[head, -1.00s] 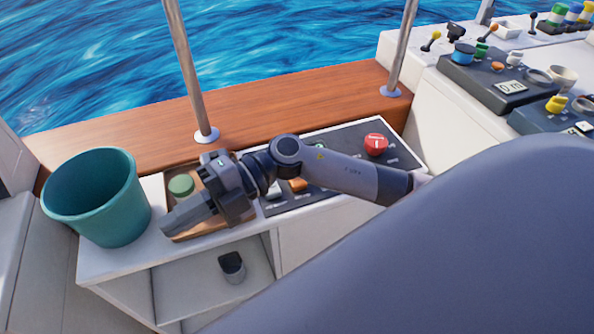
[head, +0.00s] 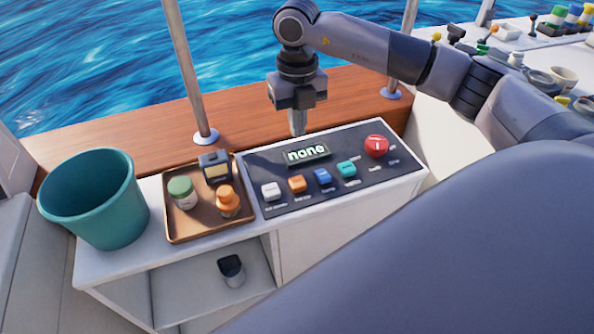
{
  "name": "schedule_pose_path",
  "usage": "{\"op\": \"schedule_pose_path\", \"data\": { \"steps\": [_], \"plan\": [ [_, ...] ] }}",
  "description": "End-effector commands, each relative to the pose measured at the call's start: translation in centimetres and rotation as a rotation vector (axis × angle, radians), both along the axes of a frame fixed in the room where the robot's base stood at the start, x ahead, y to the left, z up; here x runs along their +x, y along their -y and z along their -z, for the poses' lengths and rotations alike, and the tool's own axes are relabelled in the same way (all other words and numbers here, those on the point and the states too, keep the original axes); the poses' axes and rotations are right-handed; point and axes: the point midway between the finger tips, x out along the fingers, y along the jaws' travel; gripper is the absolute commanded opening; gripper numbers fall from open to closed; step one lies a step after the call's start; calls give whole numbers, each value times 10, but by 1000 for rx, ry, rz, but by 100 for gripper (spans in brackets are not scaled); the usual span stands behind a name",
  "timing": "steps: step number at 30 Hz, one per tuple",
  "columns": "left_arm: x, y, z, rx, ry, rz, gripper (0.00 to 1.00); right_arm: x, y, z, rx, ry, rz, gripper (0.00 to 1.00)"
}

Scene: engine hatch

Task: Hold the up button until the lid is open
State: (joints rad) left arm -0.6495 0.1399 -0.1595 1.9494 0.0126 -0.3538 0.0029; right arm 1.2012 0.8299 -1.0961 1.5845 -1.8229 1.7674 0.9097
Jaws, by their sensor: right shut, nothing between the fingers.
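The control panel (head: 278,172) is a dark plate on the white cabinet. A row of buttons runs along it: a white button (head: 271,191), an orange button (head: 297,183), a blue button (head: 323,177) and a teal button (head: 347,169). Their labels are too small to read, so I cannot tell which is the up button. My right gripper (head: 297,130) points down, shut and empty, above the panel's back edge near the display. It appears apart from the buttons. I see no lid. My left gripper is not in view.
A large red button (head: 376,145) sits at the panel's right end. A brown tray (head: 178,233) left of the panel holds a green-lidded jar (head: 182,192), an orange bottle (head: 227,201) and a dark box (head: 214,166). A teal bucket (head: 95,200) stands farther left. Metal posts rise behind.

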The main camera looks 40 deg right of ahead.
Motion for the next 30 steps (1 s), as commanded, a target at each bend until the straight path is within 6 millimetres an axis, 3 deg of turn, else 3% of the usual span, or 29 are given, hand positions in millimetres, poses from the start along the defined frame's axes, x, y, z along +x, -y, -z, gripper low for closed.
{"op": "schedule_pose_path", "data": {
  "steps": [8,21,30],
  "plan": [
    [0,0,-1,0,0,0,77,-1,-1,14,3,-4,-2,0],
    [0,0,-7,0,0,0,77,-1,-2,103,5,-4,-4,0],
    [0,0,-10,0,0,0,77,0,-2,137,5,-1,-4,0]
  ]
}}
